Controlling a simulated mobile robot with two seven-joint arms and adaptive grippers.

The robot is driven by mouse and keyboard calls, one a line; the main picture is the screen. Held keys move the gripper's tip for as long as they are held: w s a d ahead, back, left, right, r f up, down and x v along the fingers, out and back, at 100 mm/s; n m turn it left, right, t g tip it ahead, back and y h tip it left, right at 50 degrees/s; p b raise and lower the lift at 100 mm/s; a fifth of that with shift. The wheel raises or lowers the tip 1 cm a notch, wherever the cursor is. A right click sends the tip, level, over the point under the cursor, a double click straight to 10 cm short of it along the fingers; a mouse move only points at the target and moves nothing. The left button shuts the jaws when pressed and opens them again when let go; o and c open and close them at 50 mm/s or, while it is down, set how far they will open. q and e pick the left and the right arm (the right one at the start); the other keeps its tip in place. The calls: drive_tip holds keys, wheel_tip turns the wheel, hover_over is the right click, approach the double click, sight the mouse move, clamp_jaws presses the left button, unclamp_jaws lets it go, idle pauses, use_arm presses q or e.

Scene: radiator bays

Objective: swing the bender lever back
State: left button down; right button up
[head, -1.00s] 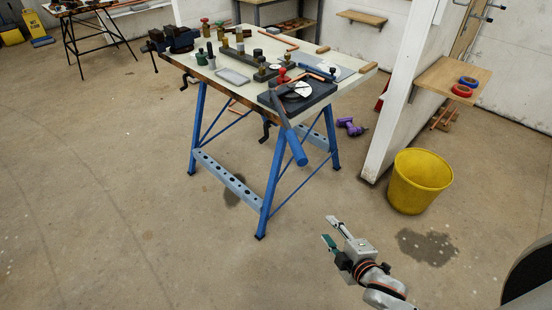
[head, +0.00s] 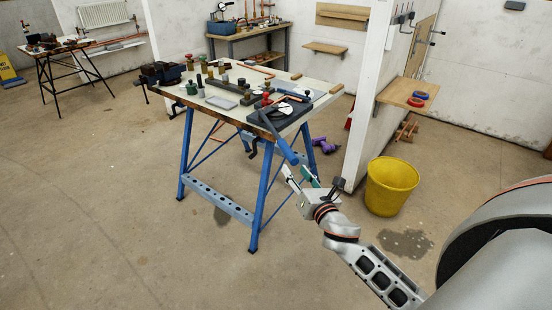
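The pipe bender (head: 284,108) sits on a black block at the right front corner of the workbench (head: 222,104). It has a pale round former and a red part beside it. Its lever (head: 284,146), with a blue grip, sticks out over the bench's front edge and slants down towards me. My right gripper (head: 298,176) is open and empty, just below the lever's grip end in the picture. I see a gap between them, but cannot tell the depth. My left gripper is not in view.
A dark vice (head: 162,73), a grey tray (head: 222,101) and several fittings are on the bench. A yellow bucket (head: 391,187) stands on the floor at right, near a white partition (head: 371,90). A purple tool (head: 325,145) lies behind the bench legs. The front floor is clear.

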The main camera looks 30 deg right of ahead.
sight(288, 153)
drive_tip(key=shift+w+d+r+n, duration=0.1)
drive_tip(key=shift+w+r+n, duration=0.15)
drive_tip(key=shift+r+n, duration=0.5)
drive_tip(key=shift+w+d+r, duration=0.2)
drive_tip(key=shift+w+d, duration=0.05)
drive_tip(key=shift+w, duration=0.1)
drive_tip(key=w, duration=0.4)
drive_tip(key=w+d, duration=0.1)
drive_tip(key=w, duration=0.2)
drive_tip(key=shift+w+d+f, duration=0.1)
drive_tip(key=shift+m, duration=0.25)
clamp_jaws()
